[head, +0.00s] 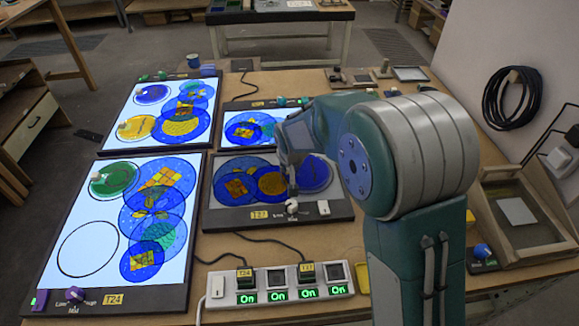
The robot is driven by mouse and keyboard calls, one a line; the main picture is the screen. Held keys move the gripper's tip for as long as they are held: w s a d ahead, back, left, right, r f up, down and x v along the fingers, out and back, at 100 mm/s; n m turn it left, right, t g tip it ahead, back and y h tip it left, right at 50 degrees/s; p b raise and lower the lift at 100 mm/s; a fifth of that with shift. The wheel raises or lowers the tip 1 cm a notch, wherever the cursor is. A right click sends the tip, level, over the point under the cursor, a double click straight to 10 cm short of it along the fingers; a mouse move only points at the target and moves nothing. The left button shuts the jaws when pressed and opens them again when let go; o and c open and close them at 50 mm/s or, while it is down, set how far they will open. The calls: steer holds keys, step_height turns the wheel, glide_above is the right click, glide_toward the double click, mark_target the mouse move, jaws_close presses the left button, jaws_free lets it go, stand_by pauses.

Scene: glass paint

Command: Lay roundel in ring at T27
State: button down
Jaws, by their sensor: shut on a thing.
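The T27 panel (235,217) lies at the middle front of the bench; its face looks dim grey, not brightly lit. A plain blue roundel (316,172) is at its right side, with a thin pale rim around it. My gripper (291,186) points down over the panel at the roundel's left edge and is shut on it. The grip point is hidden behind my fingers and wrist. I cannot tell whether the roundel touches the panel or sits inside the ring. Overlapping blue and amber patterned discs (237,185) cover the panel's left and middle.
The lit T24 panel (62,200) holds a green roundel (113,179) and an empty black ring (88,249). Another lit panel (148,112) lies behind it. A smaller lit panel (236,113) is behind T27. A power strip (277,284) stands in front; a wooden tray (518,221) is right.

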steer(key=shift+c, duration=2.4)
jaws_free()
steer(key=a+v, duration=0.1)
steer(key=v, duration=1.1)
steer(key=shift+d, duration=0.45)
steer(key=s+d+r+m, duration=0.1)
steer(key=s+d+r, duration=0.7)
steer(key=s+d, duration=0.3)
steer(key=s+d+m+t+h, duration=0.1)
steer(key=s+d, duration=0.8)
steer(key=s, duration=0.4)
steer(key=shift+s+f, duration=0.35)
steer(key=shift+s, duration=0.05)
